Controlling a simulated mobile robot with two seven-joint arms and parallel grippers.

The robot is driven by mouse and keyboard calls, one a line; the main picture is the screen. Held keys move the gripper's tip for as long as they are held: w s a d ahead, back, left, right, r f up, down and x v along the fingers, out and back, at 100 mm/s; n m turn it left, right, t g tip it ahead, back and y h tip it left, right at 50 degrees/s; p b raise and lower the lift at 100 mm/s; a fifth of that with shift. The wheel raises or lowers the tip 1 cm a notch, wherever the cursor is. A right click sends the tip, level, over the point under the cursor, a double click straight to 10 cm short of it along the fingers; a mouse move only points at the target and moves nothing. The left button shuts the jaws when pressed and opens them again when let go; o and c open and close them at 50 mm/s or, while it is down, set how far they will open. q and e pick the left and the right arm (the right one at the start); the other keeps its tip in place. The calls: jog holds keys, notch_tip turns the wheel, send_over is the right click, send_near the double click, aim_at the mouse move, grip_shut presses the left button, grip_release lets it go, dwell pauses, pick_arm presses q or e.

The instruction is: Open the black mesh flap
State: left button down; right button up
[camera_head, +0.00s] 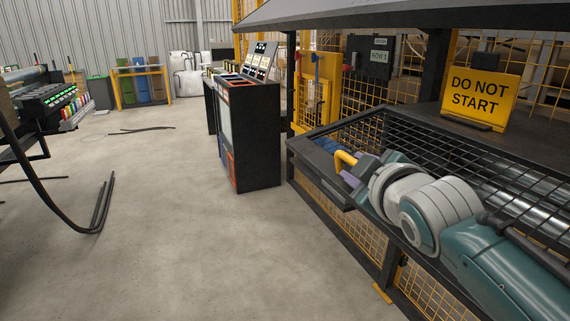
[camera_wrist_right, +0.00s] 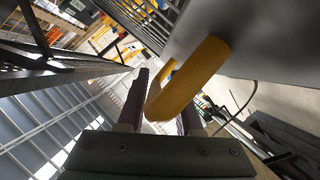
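The black mesh flap (camera_head: 460,165) shows in the head view at the right, a dark grid in a black frame over the machine's front. A yellow handle (camera_head: 345,160) stands at its near left corner. My right gripper (camera_head: 352,177) is at this handle, partly hidden by its own wrist. In the right wrist view the yellow handle (camera_wrist_right: 190,82) reaches down from a dark grey surface, with its lower end between the two dark fingers of my right gripper (camera_wrist_right: 163,112). I cannot tell whether the fingers press on it. My left gripper is not in view.
Metal rollers (camera_head: 530,205) lie behind the mesh. A yellow DO NOT START sign (camera_head: 480,98) stands on the ledge above. A control console (camera_head: 245,125) stands left of the machine. The concrete floor (camera_head: 180,220) at left is mostly clear.

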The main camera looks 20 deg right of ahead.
jog(key=shift+o, duration=0.8)
jog(key=shift+s, duration=0.2)
jog(key=p+v, duration=0.2)
jog(key=v, duration=0.7)
jog(key=shift+s+a, duration=0.15)
jog(key=shift+s, duration=0.1)
jog(key=shift+s+r, duration=0.15)
